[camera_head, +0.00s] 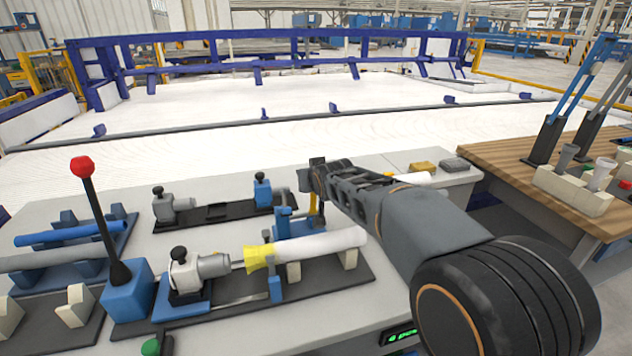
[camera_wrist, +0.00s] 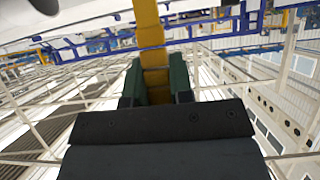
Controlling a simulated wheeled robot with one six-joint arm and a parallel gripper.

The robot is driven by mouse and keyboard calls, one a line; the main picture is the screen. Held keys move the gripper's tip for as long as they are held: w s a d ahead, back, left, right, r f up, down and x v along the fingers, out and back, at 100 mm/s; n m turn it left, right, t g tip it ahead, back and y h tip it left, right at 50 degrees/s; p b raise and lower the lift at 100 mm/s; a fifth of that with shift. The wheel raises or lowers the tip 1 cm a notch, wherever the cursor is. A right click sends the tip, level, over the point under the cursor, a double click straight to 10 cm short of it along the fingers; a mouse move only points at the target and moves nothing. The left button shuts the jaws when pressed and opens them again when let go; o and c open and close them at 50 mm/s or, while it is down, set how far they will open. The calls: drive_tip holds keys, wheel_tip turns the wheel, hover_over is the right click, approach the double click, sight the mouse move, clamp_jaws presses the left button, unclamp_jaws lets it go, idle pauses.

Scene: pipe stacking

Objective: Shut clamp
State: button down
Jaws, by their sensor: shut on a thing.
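My gripper (camera_head: 317,180) is over the middle of the workbench, beside a blue clamp (camera_head: 284,222) behind the white pipe (camera_head: 325,243). A yellow clamp handle (camera_head: 314,208) stands roughly upright just below my gripper. In the wrist view, the yellow handle (camera_wrist: 150,35) runs between the two green finger pads of my gripper (camera_wrist: 157,82), which is shut on it. The white pipe lies on cream supports, with a yellow collar (camera_head: 258,257) at its left end. My gripper partly hides the top of the clamp, so its exact closure is hard to tell.
A lever with a red knob (camera_head: 82,167) stands on a blue box at the left. Blue and grey pipes (camera_head: 70,234) rest in holders beside it. A second black fixture (camera_head: 217,213) lies behind. A wooden table (camera_head: 520,160) is at the right.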

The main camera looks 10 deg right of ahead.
drive_tip(key=c, duration=1)
unclamp_jaws()
drive_tip(key=v, duration=1.3)
drive_tip(key=shift+s+r, duration=0.2)
drive_tip(key=shift+s, duration=0.15)
drive_tip(key=shift+d+f, duration=0.1)
